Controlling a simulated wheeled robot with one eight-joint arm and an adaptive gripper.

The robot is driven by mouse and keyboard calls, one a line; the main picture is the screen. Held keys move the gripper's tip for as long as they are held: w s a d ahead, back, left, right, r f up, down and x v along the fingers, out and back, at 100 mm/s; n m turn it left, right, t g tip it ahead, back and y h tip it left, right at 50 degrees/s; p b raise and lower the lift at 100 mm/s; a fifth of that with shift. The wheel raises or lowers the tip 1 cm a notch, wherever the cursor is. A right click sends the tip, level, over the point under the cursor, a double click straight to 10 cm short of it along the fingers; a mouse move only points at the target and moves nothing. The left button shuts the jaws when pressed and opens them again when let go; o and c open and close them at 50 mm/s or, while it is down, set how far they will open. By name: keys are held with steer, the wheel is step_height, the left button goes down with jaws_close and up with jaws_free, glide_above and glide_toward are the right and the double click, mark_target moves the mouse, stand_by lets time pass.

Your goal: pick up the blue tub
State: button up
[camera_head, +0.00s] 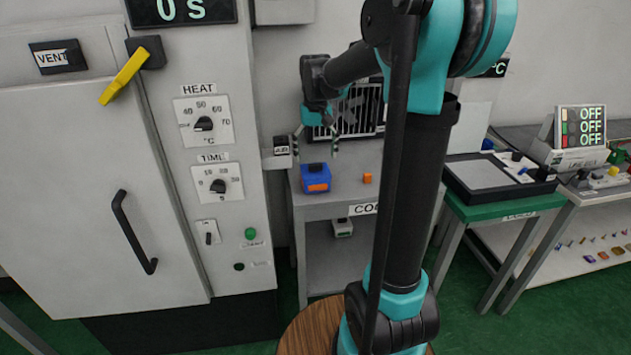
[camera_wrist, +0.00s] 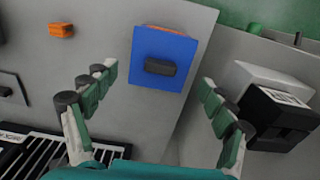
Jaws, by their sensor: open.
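The blue tub (camera_head: 316,179) stands on the small grey table in the head view, with an orange patch on its front side. In the wrist view the blue tub (camera_wrist: 164,60) is seen from above, with a dark handle on its top. My gripper (camera_head: 318,150) hangs above the tub in the head view. In the wrist view my gripper (camera_wrist: 158,93) has its fingers spread wide, with the tub ahead between and beyond the fingertips. Nothing is held.
A small orange block (camera_head: 367,178) lies on the grey table (camera_head: 347,197) to the right of the tub. A vent grille (camera_head: 357,112) is behind.

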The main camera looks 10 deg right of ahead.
mark_target(315, 170)
step_height(315, 170, down, 9)
steer(key=shift+r, duration=0.1)
steer(key=c, duration=1)
